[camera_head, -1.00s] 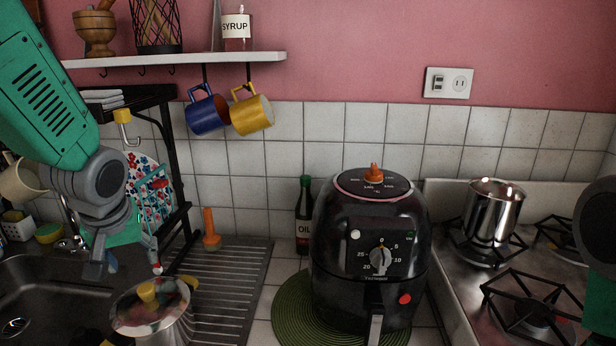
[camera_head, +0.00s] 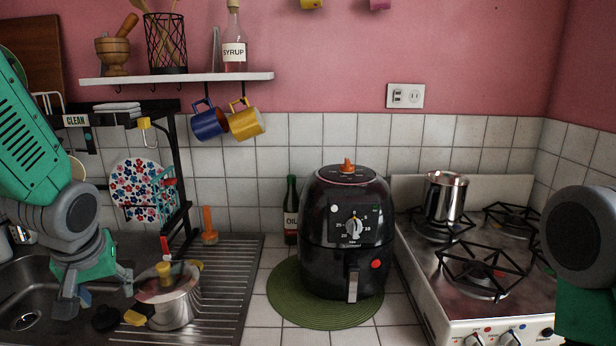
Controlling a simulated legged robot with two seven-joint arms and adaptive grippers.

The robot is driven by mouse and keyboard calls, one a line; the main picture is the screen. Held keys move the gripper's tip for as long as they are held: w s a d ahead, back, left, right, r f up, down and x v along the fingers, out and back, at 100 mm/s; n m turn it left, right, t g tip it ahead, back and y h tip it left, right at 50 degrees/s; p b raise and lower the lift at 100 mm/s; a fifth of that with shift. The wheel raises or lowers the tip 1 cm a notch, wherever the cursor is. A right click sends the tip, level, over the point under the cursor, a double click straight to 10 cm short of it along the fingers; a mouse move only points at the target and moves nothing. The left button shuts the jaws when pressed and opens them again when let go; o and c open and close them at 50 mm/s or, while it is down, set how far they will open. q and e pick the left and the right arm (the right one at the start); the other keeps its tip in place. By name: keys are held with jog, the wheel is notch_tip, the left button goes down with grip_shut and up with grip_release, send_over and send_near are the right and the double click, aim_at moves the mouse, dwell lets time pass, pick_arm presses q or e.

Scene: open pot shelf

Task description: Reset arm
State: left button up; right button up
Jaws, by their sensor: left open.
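My left arm comes in from the left, and its gripper (camera_head: 97,296) hangs over the sink edge, open and empty. A lidded steel pot (camera_head: 176,303) with a yellow knob stands just right of it on the ribbed drainboard, with a small gap that is hard to judge. My right arm shows only as a dark grey joint and a green link at the right edge. Its gripper is out of the frame.
A black air fryer (camera_head: 347,235) stands on a green round mat (camera_head: 290,308), with an oil bottle (camera_head: 291,212) behind. A steel pot (camera_head: 444,198) is on the stove (camera_head: 500,300). A black rack (camera_head: 176,170) stands behind the sink (camera_head: 28,300). Counter tiles before the mat are clear.

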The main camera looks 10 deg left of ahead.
pick_arm(q)
notch_tip(320, 180, down, 10)
jog(key=d+r+m+b, duration=0.1)
jog(key=d+m+b, duration=0.1)
jog(key=s+d+f+m+g+b, duration=0.1)
jog(key=s+d+f+b, duration=0.1)
jog(key=s+f, duration=0.5)
jog(key=s+d+f+m+g+h+b, duration=0.1)
jog(key=s+d+f+m+b, duration=0.1)
jog(key=s+f, duration=0.6)
jog(key=s+d+f+m+g+h+b, duration=0.1)
jog(key=s+d+f+b, duration=0.3)
jog(key=f, duration=1.4)
jog(key=s+m+b, duration=0.1)
jog(key=s, duration=0.2)
jog(key=shift+s, duration=0.4)
pick_arm(e)
notch_tip(320, 180, down, 12)
jog(key=shift+w, duration=0.35)
